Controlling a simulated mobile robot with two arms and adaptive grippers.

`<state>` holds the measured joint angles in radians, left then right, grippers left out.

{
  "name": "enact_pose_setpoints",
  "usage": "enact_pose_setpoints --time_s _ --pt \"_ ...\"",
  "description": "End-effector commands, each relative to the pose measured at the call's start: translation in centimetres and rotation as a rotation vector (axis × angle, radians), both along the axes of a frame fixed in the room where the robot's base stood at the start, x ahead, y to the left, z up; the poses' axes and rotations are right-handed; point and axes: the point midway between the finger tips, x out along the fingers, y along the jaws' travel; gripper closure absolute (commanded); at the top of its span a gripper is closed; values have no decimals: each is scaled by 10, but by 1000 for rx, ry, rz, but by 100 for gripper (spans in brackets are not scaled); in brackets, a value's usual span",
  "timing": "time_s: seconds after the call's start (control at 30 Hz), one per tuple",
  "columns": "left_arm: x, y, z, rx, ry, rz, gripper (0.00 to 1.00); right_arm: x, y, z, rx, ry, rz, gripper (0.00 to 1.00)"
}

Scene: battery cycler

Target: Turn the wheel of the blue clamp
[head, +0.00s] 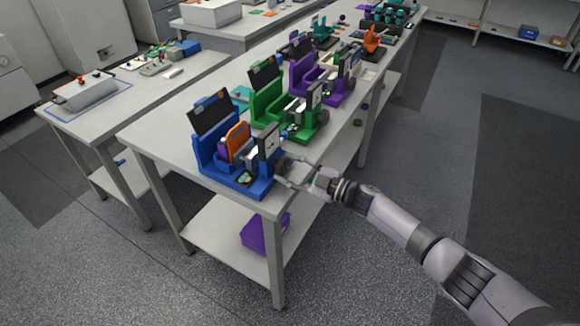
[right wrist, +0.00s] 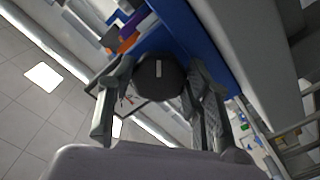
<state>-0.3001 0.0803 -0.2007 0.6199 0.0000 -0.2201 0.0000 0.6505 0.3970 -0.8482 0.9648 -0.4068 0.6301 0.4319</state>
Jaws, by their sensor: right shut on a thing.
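The blue clamp (head: 238,176) stands upright at the near end of the long table, with an orange and purple piece and a pale block in it. Its wheel, a dark round knob with a small pale mark, shows in the right wrist view (right wrist: 160,76). My right gripper (head: 294,174) reaches in from the right at the clamp's right side. In the right wrist view its two fingers (right wrist: 161,98) stand on either side of the wheel, shut on it. In the head view the fingers partly hide the wheel. My left gripper is not in view.
A green clamp (head: 270,113) and a purple clamp (head: 306,77) stand farther back in the same row. The long table's edge (head: 160,163) is bare to the left of the blue clamp. A purple box (head: 262,234) sits on the shelf below. The floor on the right is clear.

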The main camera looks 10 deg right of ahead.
Motion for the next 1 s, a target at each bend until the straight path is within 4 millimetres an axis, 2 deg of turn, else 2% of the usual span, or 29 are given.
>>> enact_pose_setpoints --time_s 0.3,0.77,0.8,1.0 --pt "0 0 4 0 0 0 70 0 0 -1 54 78 0 83" --pt "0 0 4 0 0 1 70 -1 0 -2 61 87 0 83" --pt "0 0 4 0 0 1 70 -1 0 -2 61 87 0 53" --pt "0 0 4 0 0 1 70 -1 0 -1 61 87 0 40"
